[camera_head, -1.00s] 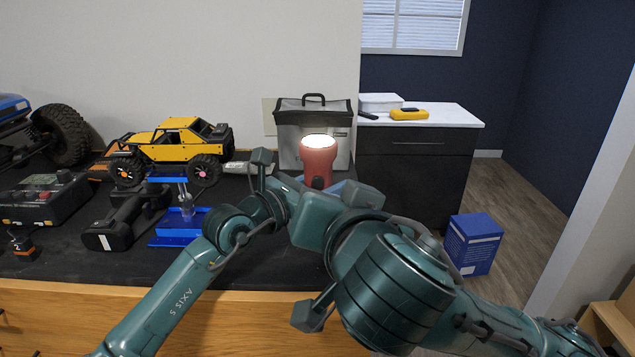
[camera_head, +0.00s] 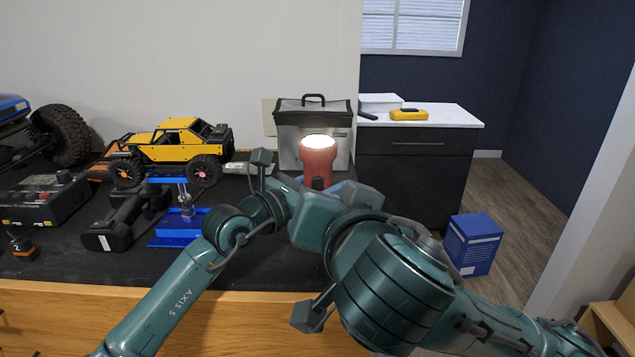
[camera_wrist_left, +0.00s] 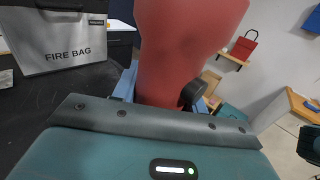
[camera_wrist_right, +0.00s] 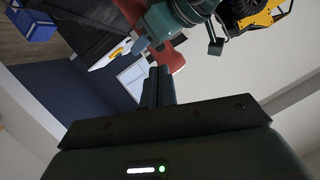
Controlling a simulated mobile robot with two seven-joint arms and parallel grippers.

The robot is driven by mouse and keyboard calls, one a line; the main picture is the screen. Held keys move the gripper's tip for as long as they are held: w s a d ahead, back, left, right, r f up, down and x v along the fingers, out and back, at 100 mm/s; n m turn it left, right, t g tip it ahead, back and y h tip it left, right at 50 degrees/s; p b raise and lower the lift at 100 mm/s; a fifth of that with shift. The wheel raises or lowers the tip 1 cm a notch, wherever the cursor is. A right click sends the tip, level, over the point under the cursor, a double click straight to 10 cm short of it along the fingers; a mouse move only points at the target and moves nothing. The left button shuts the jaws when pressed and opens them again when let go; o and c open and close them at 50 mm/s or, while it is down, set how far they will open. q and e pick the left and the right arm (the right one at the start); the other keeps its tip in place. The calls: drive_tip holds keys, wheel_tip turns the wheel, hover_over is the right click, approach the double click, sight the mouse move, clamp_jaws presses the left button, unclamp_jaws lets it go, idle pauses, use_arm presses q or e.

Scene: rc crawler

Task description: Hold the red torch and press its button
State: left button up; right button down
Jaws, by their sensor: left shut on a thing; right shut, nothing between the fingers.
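The red torch (camera_head: 318,163) stands upright above the table in the head view, its lens bright white. My left gripper (camera_wrist_left: 165,88) is shut on the torch's body, which fills the upper middle of the left wrist view. A dark rounded piece (camera_wrist_left: 192,95) shows at the torch's side there; I cannot tell whether it is the button. My right gripper (camera_wrist_right: 158,86) is shut and empty, its fingertips pointing toward the torch head (camera_wrist_right: 172,58) in the right wrist view. I cannot tell whether they touch it. My arms hide the torch's lower part in the head view.
A grey fire bag (camera_head: 342,130) stands behind the torch. A yellow crawler (camera_head: 175,145), a black power tool (camera_head: 112,232) and a blue stand (camera_head: 180,228) occupy the dark table's left. A blue box (camera_head: 472,245) is on the floor at right.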

drive_tip(key=n, duration=0.1)
drive_tip(key=n+g+y, duration=0.1)
drive_tip(key=n+g, duration=0.7)
drive_tip(key=n, duration=0.9)
approach(323, 175)
drive_tip(key=s+r, duration=0.1)
drive_tip(key=s, duration=0.2)
drive_tip(key=shift+d+r+n+g+y, duration=0.3)
drive_tip(key=shift+d+r+n+y, duration=0.1)
drive_tip(key=shift+r+n, duration=0.15)
drive_tip(key=x, duration=1)
drive_tip(key=shift+f, duration=0.1)
